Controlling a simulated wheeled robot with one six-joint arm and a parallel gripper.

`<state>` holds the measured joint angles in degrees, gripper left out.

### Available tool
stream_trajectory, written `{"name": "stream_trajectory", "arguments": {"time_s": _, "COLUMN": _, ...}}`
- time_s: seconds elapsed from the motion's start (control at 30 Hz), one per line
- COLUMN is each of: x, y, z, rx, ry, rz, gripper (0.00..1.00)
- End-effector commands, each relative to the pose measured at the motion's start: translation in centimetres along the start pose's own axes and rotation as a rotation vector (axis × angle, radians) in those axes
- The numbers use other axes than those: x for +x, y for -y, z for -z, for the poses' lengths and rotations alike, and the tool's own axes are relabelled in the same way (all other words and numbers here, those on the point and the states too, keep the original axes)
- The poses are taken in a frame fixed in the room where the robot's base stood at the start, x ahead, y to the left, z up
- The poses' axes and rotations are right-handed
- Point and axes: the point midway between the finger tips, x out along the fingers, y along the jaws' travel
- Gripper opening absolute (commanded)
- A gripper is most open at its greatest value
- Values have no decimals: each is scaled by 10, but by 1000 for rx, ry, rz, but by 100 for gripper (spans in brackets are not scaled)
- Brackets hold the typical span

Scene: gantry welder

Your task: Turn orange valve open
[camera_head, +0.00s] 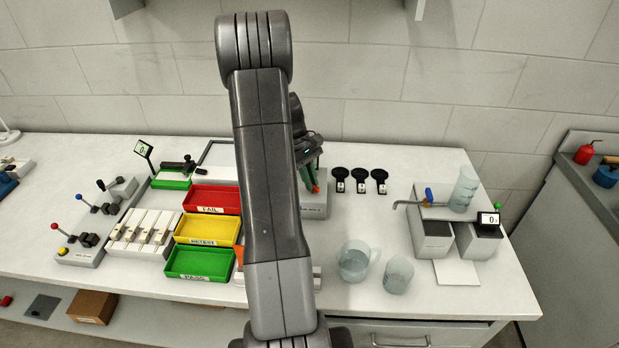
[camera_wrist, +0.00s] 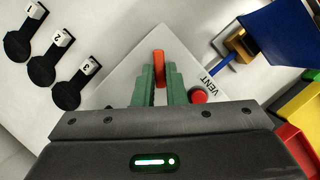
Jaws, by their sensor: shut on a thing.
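The orange valve handle (camera_wrist: 158,66) shows in the wrist view, between the green fingers of my gripper (camera_wrist: 158,82). The fingers are shut on it, and its far end sticks out past them. The handle stands over a pale grey plate (camera_wrist: 122,77) with a red button (camera_wrist: 199,96) and the word VENT. In the head view my arm covers most of this station; a small part of the orange handle (camera_head: 315,189) shows beside the gripper (camera_head: 309,180), above the grey box (camera_head: 314,208).
Three black tags (camera_wrist: 41,70) numbered 1 to 3 lie beside the plate. Red (camera_head: 212,199), yellow (camera_head: 207,229) and green (camera_head: 200,262) trays sit left of my arm. A pitcher (camera_head: 354,262) and beaker stand front right.

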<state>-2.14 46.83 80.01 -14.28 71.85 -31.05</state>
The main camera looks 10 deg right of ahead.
Motion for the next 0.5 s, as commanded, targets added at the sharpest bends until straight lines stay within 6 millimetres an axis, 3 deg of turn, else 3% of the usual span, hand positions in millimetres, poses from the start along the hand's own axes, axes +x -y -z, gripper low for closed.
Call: {"name": "stream_trajectory", "arguments": {"time_s": 0.5, "x": 0, "y": -7, "z": -2, "rx": 453, "ry": -2, "rz": 186, "gripper": 0}}
